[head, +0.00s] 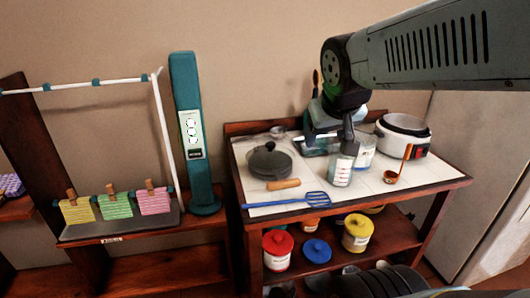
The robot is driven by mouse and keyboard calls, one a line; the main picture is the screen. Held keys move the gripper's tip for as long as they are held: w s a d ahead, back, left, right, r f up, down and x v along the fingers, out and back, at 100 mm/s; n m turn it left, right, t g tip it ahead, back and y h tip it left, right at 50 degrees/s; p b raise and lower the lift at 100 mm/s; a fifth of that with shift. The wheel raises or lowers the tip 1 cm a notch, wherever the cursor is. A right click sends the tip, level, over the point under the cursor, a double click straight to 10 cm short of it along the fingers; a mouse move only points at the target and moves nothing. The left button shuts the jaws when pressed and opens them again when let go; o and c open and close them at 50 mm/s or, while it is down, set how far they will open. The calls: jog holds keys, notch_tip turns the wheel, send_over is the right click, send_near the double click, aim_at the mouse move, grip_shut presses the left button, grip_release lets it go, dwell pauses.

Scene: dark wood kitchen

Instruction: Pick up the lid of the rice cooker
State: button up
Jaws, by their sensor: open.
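A white rice cooker (402,139) with a red switch stands at the right back of the white-topped table. Its top shows a white rim around a grey middle; I cannot tell whether that is a lid or the inside. A dark round lid with a knob (268,158) sits on a dark pan with a wooden handle at the table's left. My arm reaches in from the upper right. My gripper (324,136) is over the back middle of the table, left of the rice cooker and apart from it. It is open; its fingers are small and partly hidden.
Bottles (341,168) stand mid-table, close to my gripper. An orange ladle (392,176) lies before the rice cooker, and a blue spatula (314,199) lies along the front edge. A teal tower (189,130) stands left.

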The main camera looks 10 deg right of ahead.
jog(key=w+d+f+t+h, duration=0.2)
jog(key=w+d, duration=0.3)
jog(key=w, duration=0.4)
jog(key=n+t+y, duration=0.3)
jog(key=n+y, duration=0.3)
jog(key=y, duration=0.5)
send_near(274, 147)
jog(key=x, duration=0.3)
jog(key=shift+w+a+f, duration=0.1)
jog(key=shift+w+f, duration=0.15)
jog(key=shift+w, duration=0.05)
jog(key=shift+x, duration=3.1)
jog(key=shift+r, duration=0.2)
grip_shut()
